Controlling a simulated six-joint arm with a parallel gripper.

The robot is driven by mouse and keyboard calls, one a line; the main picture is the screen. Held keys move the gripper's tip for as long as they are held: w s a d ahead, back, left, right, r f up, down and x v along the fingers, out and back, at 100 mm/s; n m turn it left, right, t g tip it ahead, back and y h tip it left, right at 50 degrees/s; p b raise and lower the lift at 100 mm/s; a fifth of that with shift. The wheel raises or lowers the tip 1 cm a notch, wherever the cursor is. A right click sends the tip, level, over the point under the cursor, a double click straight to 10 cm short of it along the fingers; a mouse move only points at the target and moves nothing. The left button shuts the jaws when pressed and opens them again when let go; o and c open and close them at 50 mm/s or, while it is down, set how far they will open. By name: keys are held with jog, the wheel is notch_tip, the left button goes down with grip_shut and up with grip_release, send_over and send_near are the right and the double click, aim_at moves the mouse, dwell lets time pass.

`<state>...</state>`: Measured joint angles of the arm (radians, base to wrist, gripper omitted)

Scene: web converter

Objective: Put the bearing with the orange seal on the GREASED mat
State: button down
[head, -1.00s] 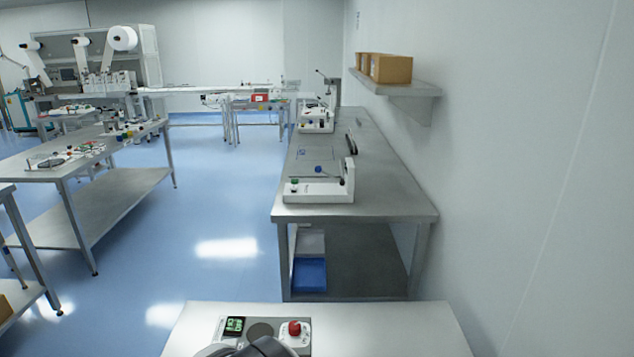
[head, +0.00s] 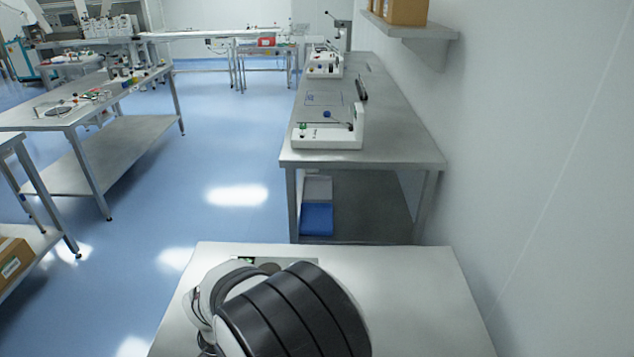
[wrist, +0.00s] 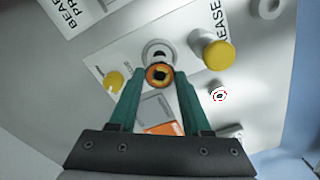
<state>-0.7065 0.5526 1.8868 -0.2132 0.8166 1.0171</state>
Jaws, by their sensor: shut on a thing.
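In the wrist view, my gripper (wrist: 159,78) has its green fingers closed on a small round bearing (wrist: 159,75) with an orange ring and a dark centre. A pale grey ring (wrist: 158,50) shows just beyond it; I cannot tell whether they touch. A label with part of the word GREASED (wrist: 212,28) lies to the upper right, partly hidden by a yellow round-topped part. In the head view, my arm covers the near bench and hides the gripper and bearing.
Near the gripper in the wrist view are a large yellow round part (wrist: 218,54), a smaller yellow one (wrist: 115,81), a small red-ringed part (wrist: 218,95) and another label (wrist: 66,14). The head view shows bare bench (head: 420,290) right of my arm.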

jog(key=w+d+r, duration=0.2)
jog(key=w+d, duration=0.3)
jog(key=d, duration=0.5)
jog(key=w+d+r, duration=0.3)
jog(key=w+d, duration=0.2)
jog(key=d, duration=0.4)
jog(key=a+f, duration=0.2)
jog(key=a, duration=0.1)
jog(key=w+a+f, duration=0.1)
jog(key=a+f, duration=0.1)
jog(key=a, duration=0.1)
jog(key=a+f, duration=0.2)
jog(key=a, duration=0.2)
jog(key=shift+w+f, duration=0.4)
jog(key=shift+a+f, duration=0.25)
jog(key=shift+f, duration=0.85)
jog(key=shift+a+f, duration=0.2)
jog(key=shift+f, duration=0.9)
jog(key=shift+f, duration=0.1)
jog(key=shift+c, duration=1.8)
grip_release()
